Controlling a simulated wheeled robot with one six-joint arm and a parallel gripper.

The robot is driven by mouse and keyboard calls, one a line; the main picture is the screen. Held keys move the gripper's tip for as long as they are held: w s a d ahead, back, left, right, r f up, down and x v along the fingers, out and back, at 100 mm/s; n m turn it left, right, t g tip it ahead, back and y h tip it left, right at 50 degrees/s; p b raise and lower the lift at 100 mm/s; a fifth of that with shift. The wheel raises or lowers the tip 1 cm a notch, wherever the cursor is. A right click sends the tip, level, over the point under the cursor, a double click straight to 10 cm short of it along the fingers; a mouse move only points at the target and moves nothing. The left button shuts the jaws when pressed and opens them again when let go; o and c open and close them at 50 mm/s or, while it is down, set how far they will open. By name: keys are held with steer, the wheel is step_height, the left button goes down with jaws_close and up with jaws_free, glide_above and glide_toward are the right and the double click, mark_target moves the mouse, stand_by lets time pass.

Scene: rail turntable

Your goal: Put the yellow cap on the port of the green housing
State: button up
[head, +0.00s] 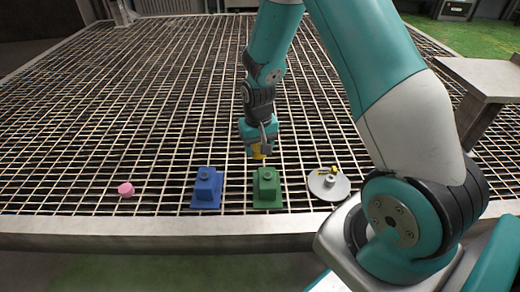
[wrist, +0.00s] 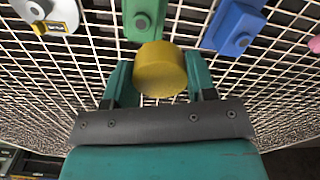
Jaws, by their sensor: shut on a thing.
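My gripper (head: 260,152) is shut on the yellow cap (head: 258,152). In the wrist view the cap (wrist: 160,70) sits between the two teal fingers (wrist: 160,82). The green housing (head: 267,192) stands on the grating near its front edge, with a round grey port (head: 266,174) on top. In the head view the cap is above and a little behind and left of this port. In the wrist view the green housing (wrist: 154,8) is beyond the cap, with its port (wrist: 142,22) bare and apart from the cap.
A blue housing (head: 207,190) with a similar port stands left of the green one. A pink piece (head: 126,189) lies further left. A pale round plate (head: 328,186) with a knob and a small yellow part is on the right. A grey bench (head: 485,80) stands at the right.

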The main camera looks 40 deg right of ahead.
mark_target(268, 175)
steer(key=d+f+m, duration=0.1)
steer(key=f, duration=0.1)
steer(key=d+f+m, duration=0.1)
steer(key=f, duration=0.1)
steer(key=w+d+f+m, duration=0.1)
steer(key=d+f+m, duration=0.1)
step_height(268, 175, down, 6)
steer(key=b, duration=0.5)
steer(key=shift+s+d+r+b, duration=0.1)
steer(key=shift+b, duration=0.25)
steer(key=shift+f+b, duration=0.55)
steer(key=shift+f, duration=0.55)
steer(key=shift+f, duration=0.2)
steer(key=o, duration=0.9)
steer(key=shift+r, duration=0.1)
